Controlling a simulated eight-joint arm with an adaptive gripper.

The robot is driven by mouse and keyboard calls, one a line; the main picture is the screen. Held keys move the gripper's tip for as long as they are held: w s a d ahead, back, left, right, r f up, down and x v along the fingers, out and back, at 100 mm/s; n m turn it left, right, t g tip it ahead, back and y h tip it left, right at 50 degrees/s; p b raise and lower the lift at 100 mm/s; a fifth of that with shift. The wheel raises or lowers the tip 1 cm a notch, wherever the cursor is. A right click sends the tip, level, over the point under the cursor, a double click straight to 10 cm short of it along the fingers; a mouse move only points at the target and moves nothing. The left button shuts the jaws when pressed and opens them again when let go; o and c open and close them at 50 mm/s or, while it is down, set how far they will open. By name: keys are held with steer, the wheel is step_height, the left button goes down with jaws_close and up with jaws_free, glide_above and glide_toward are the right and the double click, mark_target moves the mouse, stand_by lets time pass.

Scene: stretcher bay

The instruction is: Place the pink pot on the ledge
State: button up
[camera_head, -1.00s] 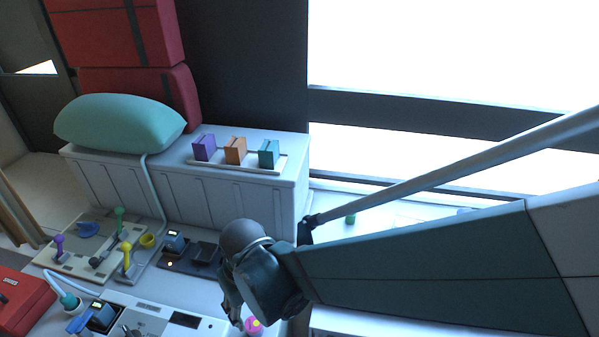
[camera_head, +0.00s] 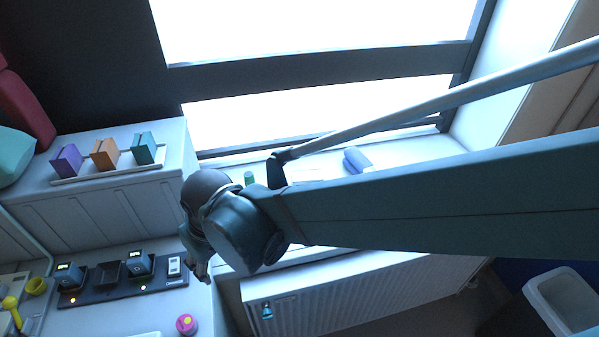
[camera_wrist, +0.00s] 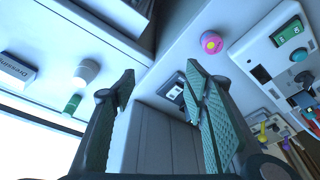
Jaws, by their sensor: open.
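The pink pot (camera_head: 186,325), round with a yellow middle, stands on the white counter near the bottom edge of the head view. It also shows in the wrist view (camera_wrist: 211,42), above the right finger. My gripper (camera_head: 203,271) is above the counter near its right edge, up and to the right of the pot in the head view. In the wrist view my gripper (camera_wrist: 160,70) has its two green fingers apart with nothing between them. The pale ledge (camera_head: 405,146) runs below the window; my arm hides part of it.
A green item (camera_head: 249,179) and a blue roll (camera_head: 357,160) are on the ledge. A radiator (camera_head: 350,294) is below it. Dark devices (camera_head: 120,282) lie on the counter left of the gripper. A rack of colored boxes (camera_head: 104,155) stands behind. A bin (camera_head: 562,300) is at lower right.

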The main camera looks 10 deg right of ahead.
steer(key=d+r+m+t+h, duration=0.1)
steer(key=d+r, duration=0.4)
steer(key=d, duration=1)
steer(key=s+d+r+m+t, duration=0.1)
steer(key=d+r+m+t, duration=0.2)
steer(key=d, duration=1.3)
step_height(320, 180, up, 3)
steer(key=m, duration=0.3)
steer(key=shift+f+t+h, duration=0.2)
steer(key=shift+t+h, duration=0.2)
